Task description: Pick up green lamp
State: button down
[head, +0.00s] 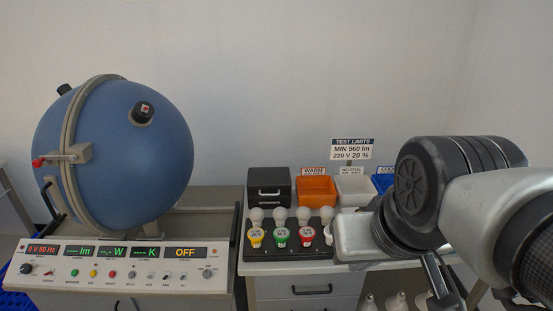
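The green lamp (281,237) is a bulb with a green label. It sits in the front row of a black rack (290,254) on the bench, between a yellow-labelled lamp (256,237) and a red-labelled lamp (307,236). My arm comes in from the right, and its wrist is to the right of the rack, apart from the green lamp. Dark parts that look like my gripper (436,277) show below the wrist at the lower right. Its fingertips are not clear, and I cannot tell whether it is open or shut.
Several white bulbs stand in the rack's back row. Behind are a black box (269,187), an orange bin (317,191), a white bin (356,189) and a partly hidden blue bin (382,182). A large blue sphere (120,150) and control panel (120,272) stand left.

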aim_at(281, 234)
jog(key=i+j+u, duration=0.25)
jog(key=i, duration=0.2)
jog(key=i+u, duration=0.3)
jog(key=i, duration=0.1)
